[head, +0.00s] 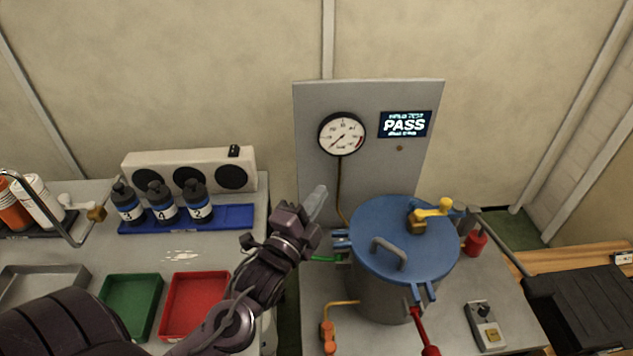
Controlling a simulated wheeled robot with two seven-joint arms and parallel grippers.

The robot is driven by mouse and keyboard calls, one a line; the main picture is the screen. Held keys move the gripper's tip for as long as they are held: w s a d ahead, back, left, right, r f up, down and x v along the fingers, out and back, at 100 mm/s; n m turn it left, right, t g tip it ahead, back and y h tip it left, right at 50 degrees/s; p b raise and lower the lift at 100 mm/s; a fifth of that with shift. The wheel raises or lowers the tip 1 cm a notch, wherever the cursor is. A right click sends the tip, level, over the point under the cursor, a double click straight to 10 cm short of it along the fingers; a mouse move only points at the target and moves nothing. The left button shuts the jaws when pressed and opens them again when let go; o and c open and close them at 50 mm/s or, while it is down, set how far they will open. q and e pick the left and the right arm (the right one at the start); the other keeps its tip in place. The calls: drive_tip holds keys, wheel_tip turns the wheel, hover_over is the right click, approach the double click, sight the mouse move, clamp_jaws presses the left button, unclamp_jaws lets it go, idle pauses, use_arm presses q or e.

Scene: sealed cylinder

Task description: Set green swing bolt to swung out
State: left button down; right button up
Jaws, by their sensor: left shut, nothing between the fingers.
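The sealed cylinder (378,292) is a grey drum with a blue lid (410,262) on a grey bench. The green swing bolt (324,259) shows as a short green rod at the drum's left side, below the lid's left blue lug (342,240). It points outward to the left, roughly level; its outer end is hidden behind my left gripper and wrist. My left gripper (317,204) is shut and empty, its fingers pointing up, left of the lid and above the green bolt. I cannot tell whether it touches the bolt. My right gripper is not in view.
A red bolt (422,328) points outward at the drum's front lug. A yellow valve handle (433,210) and a grey handle (389,252) stand on the lid. Behind are a gauge (341,134) and a PASS screen (404,124). Trays and bottles fill the left bench.

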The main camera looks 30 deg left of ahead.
use_arm(q)
drive_tip(key=shift+r, duration=2.35)
